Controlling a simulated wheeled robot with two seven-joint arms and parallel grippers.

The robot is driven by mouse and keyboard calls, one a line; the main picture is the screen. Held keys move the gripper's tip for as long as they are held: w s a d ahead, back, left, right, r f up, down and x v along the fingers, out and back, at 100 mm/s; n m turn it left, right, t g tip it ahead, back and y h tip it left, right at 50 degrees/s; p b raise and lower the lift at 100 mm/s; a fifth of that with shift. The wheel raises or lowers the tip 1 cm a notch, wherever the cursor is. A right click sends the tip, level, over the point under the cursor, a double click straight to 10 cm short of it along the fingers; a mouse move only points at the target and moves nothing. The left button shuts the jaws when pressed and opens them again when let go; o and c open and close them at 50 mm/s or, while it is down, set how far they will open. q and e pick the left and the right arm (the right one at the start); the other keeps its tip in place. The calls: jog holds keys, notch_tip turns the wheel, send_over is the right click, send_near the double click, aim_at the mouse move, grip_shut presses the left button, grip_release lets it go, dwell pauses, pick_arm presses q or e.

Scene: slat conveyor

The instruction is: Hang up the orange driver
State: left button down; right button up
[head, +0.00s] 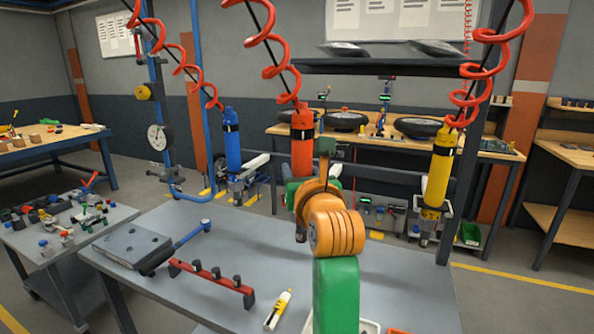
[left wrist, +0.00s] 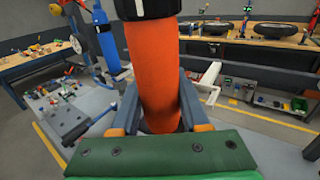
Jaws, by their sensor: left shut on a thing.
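The orange driver (head: 302,142) is upright at the middle of the head view, above the far edge of the grey table, with a red coiled hose rising from its top. My left gripper (left wrist: 160,118) is shut around its body, as the left wrist view also shows the orange driver (left wrist: 155,62) between the two fingers. In the head view my left arm hides the grip and much of the driver's lower part. The driver's tip shows below the arm, but I cannot tell whether it touches any holder. My right gripper is in neither view.
The grey table (head: 235,235) bears a red rack (head: 212,283), a blue-handled tool (head: 182,243) and a yellow-white tool (head: 278,310). A dark shelf (head: 385,68) is behind.

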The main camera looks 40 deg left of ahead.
pick_arm(q)
jog(key=w+a+f+p, duration=0.1)
jog(key=w+a+p, duration=0.2)
jog(key=w, duration=0.9)
jog(key=shift+f, duration=0.3)
jog(key=shift+s, duration=0.1)
dwell(0.4)
jog(key=shift+f, duration=0.1)
jog(key=shift+f, duration=0.35)
dwell(0.5)
jog(key=shift+f+b, duration=0.35)
dwell(0.6)
